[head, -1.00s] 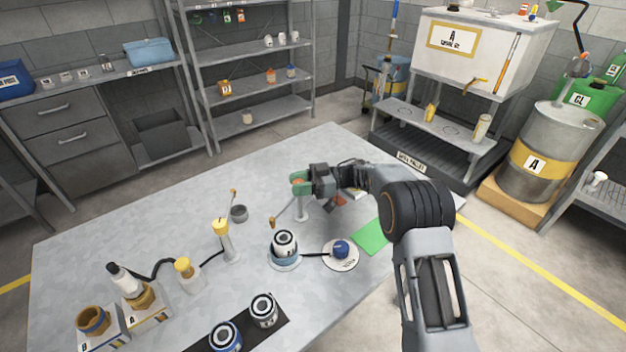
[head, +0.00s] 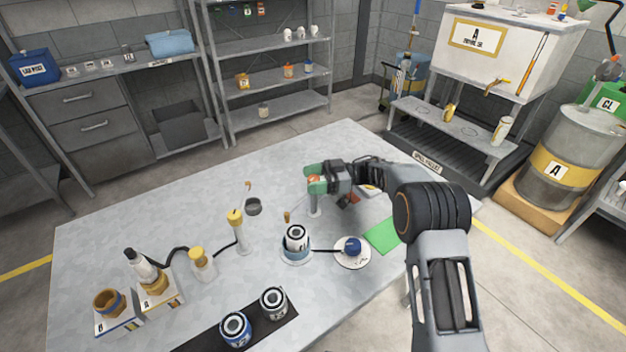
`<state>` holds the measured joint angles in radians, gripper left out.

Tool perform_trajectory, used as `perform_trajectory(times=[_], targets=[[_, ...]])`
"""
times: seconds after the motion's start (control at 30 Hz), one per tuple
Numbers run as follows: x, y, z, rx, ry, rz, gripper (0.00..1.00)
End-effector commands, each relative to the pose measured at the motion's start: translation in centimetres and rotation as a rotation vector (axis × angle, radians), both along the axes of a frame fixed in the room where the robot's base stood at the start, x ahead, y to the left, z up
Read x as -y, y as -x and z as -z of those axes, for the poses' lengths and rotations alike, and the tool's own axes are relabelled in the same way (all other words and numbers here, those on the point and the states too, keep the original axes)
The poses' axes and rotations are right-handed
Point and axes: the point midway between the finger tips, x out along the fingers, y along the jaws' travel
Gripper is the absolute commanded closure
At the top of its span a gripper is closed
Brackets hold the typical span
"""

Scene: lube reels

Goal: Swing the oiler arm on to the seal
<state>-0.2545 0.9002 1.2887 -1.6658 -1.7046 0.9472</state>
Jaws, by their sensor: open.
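The oiler post (head: 315,206) stands on the table behind the black-and-white reel. Its thin arm slants down to the left and ends in a brown tip (head: 287,217), just behind and left of the reel (head: 297,237). Whether the fingers touch the knob I cannot tell. The reel sits upright on a pale blue round base (head: 296,255). I cannot make out which part is the seal.
A blue knob on a white disc (head: 352,261) is joined to the base by a dark line. A yellow-capped post (head: 239,232), a grey cup (head: 253,207) and a green mat (head: 384,236) are nearby. Two reels stand on a black strip (head: 207,338) in front.

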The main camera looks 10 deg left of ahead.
Motion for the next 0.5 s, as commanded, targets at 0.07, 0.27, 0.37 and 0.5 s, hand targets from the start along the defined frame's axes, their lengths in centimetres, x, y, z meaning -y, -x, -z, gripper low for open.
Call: perform_trajectory(times=[0.07, 0.27, 0.37, 0.5], targets=[[0.0, 0.0, 0.0, 0.001, 0.0, 0.0, 0.37], [-0.1, 0.0, -1.2, 0.004, -0.001, -0.001, 0.37], [-0.1, 0.1, -2.9, 0.005, -0.001, -0.001, 0.37], [0.9, 1.7, -5.4, 0.004, -0.001, 0.0, 0.37]])
